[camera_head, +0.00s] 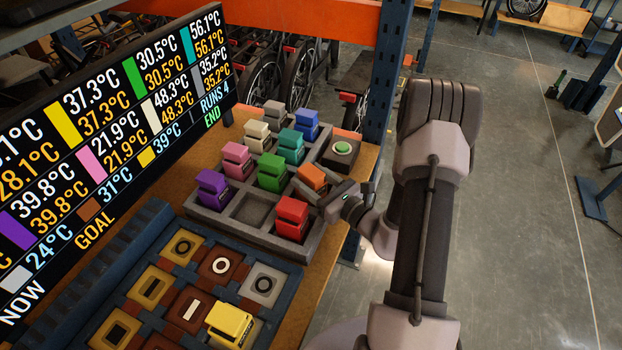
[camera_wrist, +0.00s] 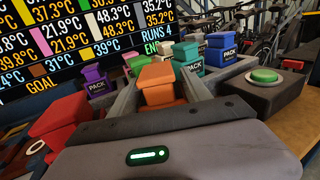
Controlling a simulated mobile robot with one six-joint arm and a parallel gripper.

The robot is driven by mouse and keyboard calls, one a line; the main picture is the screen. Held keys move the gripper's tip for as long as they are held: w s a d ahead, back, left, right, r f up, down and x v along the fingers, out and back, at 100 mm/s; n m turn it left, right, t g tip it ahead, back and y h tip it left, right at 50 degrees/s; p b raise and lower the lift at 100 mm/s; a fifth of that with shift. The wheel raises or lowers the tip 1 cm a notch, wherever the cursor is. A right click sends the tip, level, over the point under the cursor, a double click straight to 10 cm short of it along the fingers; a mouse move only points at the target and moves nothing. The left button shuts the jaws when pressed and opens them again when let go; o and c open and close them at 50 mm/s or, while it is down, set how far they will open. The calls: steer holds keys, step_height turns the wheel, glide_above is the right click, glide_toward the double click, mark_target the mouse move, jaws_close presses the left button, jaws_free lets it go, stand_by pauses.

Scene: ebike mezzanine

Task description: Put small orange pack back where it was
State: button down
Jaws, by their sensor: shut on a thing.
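The small orange pack (camera_head: 312,177) is at the right side of the grey compartment tray (camera_head: 272,246), between the red pack (camera_head: 292,217) and the teal pack (camera_head: 290,146). My gripper (camera_head: 328,191) reaches it from the right and is shut on it. In the wrist view the orange pack (camera_wrist: 157,82) stands upright just beyond my gripper body.
Purple (camera_head: 213,187), pink, green, cream, grey and blue packs fill other compartments. One compartment (camera_head: 250,209) is empty. A yellow pack (camera_head: 230,323) sits on the blue board in front. A display (camera_head: 110,110) stands left.

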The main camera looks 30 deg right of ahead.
steer(key=shift+c, duration=2.4)
jaws_free()
steer(key=shift+f, duration=0.1)
steer(key=shift+s+d, duration=0.1)
steer(key=shift+s, duration=0.15)
steer(key=p+v, duration=0.1)
steer(key=v, duration=1)
steer(key=shift+s+p, duration=0.25)
steer(key=shift+p, duration=0.1)
steer(key=shift+d, duration=0.1)
